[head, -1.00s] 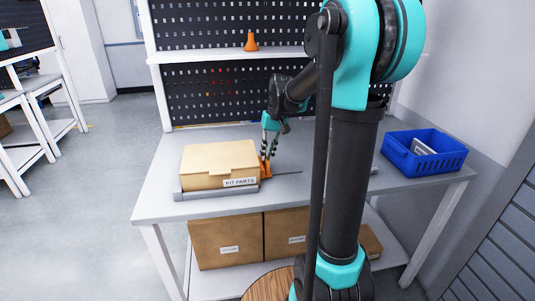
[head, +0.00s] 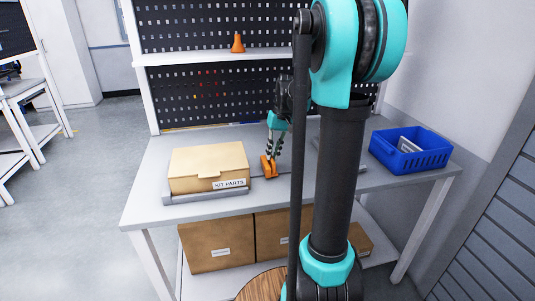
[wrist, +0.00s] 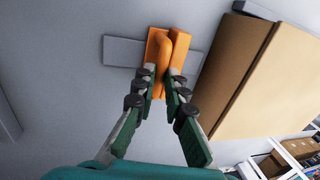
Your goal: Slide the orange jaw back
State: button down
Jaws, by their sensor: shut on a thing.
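The orange jaw (head: 268,169) sits on the workbench to the right of the cardboard box labelled KIT PARTS (head: 207,160), with a gap between them. My gripper (head: 271,154) comes down from above and is shut on the jaw's upright part. In the wrist view, the fingers (wrist: 161,84) close on the raised ridge of the orange jaw (wrist: 158,40). The jaw lies across a flat grey rail (wrist: 122,52). The box (wrist: 262,75) shows at the right there, apart from the jaw.
A grey ledge (head: 205,195) runs along the box's front. A blue crate (head: 425,160) stands at the bench's right end. An orange cone-shaped item (head: 238,43) stands on the shelf above. My arm hides part of the bench's right half.

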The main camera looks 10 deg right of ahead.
jog(key=shift+d, duration=0.2)
jog(key=c, duration=1.6)
grip_release()
jog(key=shift+d, duration=0.1)
jog(key=r, duration=0.4)
jog(key=d+r, duration=0.1)
jog(key=r, duration=0.3)
jog(key=d+r, duration=0.1)
jog(key=r, duration=0.2)
jog(key=shift+d+r, duration=0.15)
jog(key=shift+r, duration=0.25)
jog(key=shift+s, duration=0.1)
